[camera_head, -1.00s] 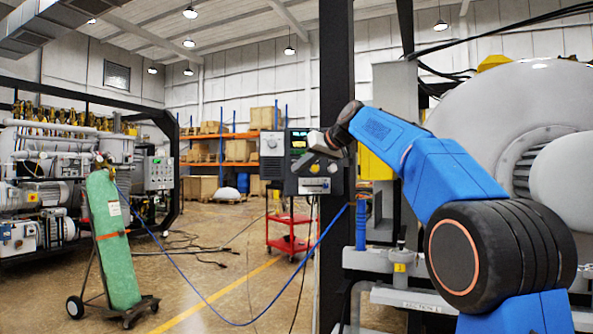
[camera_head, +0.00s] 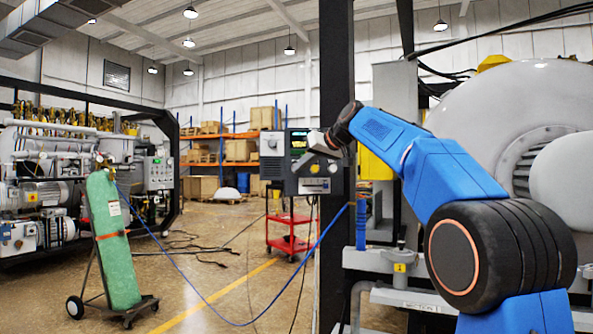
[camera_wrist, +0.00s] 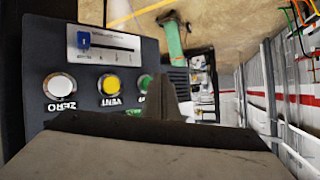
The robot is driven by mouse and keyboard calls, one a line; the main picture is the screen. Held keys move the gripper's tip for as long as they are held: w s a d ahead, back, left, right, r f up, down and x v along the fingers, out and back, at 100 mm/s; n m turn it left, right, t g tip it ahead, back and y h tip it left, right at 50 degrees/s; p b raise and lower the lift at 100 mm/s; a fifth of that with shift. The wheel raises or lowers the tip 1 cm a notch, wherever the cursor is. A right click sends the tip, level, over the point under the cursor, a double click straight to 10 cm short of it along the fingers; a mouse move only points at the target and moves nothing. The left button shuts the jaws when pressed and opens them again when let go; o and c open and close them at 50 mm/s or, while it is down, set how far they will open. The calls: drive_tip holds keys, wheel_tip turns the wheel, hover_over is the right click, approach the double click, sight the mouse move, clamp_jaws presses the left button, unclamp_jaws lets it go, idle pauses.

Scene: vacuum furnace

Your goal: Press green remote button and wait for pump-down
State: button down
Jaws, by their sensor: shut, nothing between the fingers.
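The dark control box (camera_head: 314,186) hangs beside the black post, with a small lit display on its upper part. My gripper (camera_head: 304,160) is shut and empty in front of its face. In the wrist view, the panel shows a white ZERO button (camera_wrist: 59,85), a yellow VENT button (camera_wrist: 109,85) and a slider scale (camera_wrist: 104,47).
A green gas cylinder (camera_head: 112,240) stands on a hand cart at the left, with a blue hose crossing toward the post (camera_head: 336,60). A red cart (camera_head: 290,232) is behind the box. The large white furnace vessel (camera_head: 490,105) fills the right. The middle floor is mostly clear.

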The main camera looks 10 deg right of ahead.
drive_tip(key=shift+w, duration=0.2)
drive_tip(key=shift+w, duration=0.2)
drive_tip(key=shift+w+d, duration=0.1)
drive_tip(key=shift+w, duration=0.25)
idle(0.8)
drive_tip(key=shift+s, duration=0.75)
drive_tip(key=shift+s, duration=0.15)
drive_tip(key=s, duration=0.4)
drive_tip(key=shift+s+a, duration=0.35)
drive_tip(key=shift+a, duration=0.05)
idle(0.7)
